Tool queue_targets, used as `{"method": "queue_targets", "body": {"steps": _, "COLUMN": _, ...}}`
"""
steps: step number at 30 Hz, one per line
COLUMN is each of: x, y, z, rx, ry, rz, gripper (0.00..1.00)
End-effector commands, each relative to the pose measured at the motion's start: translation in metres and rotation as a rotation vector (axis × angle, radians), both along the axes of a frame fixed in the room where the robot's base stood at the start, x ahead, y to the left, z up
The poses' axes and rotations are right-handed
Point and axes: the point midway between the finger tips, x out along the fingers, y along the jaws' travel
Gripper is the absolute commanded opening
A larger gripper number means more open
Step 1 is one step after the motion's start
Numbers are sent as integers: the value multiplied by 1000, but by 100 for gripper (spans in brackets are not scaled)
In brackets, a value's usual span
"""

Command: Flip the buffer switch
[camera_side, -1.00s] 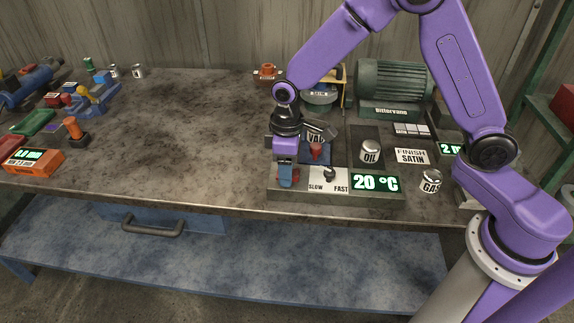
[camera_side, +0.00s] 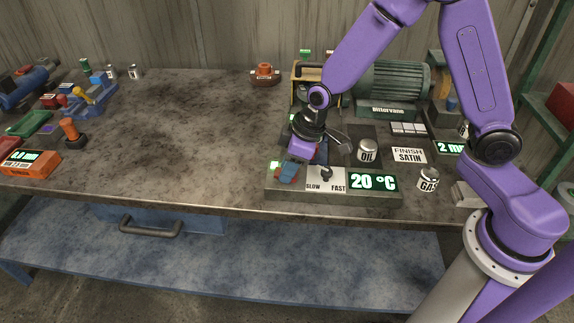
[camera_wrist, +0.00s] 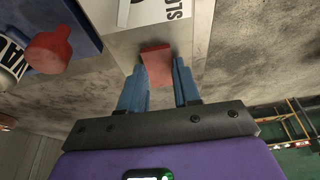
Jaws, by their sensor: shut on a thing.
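The buffer switch, a red lever (camera_wrist: 156,66), stands on the grey control panel (camera_wrist: 125,50) beside the SLOW/FAST plate (camera_side: 325,180). My gripper (camera_wrist: 158,82) has its blue fingers on either side of the red lever and is shut on it. In the side view my gripper (camera_side: 287,174) is tilted at the panel's left end, and the lever is mostly hidden there by the fingers. A green light (camera_side: 274,164) glows just left of the fingers. The buffer's green motor (camera_side: 393,80) stands behind on the bench.
The bench middle (camera_side: 190,130) is clear.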

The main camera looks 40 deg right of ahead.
Motion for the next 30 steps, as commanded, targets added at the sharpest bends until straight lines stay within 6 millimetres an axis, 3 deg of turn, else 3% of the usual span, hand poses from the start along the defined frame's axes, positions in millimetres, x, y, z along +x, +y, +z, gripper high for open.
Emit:
{"method": "queue_targets", "body": {"steps": 15, "x": -1, "y": 1, "z": 0, "rx": 22, "ry": -32, "rz": 2, "gripper": 1}}
{"method": "queue_targets", "body": {"steps": 16, "x": -1, "y": 1, "z": 0, "rx": 22, "ry": -32, "rz": 2, "gripper": 38}}
{"method": "queue_targets", "body": {"steps": 18, "x": -1, "y": 1, "z": 0, "rx": 21, "ry": -31, "rz": 2, "gripper": 57}}
{"method": "queue_targets", "body": {"steps": 30, "x": -1, "y": -1, "z": 4, "rx": 22, "ry": -31, "rz": 0, "gripper": 57}}
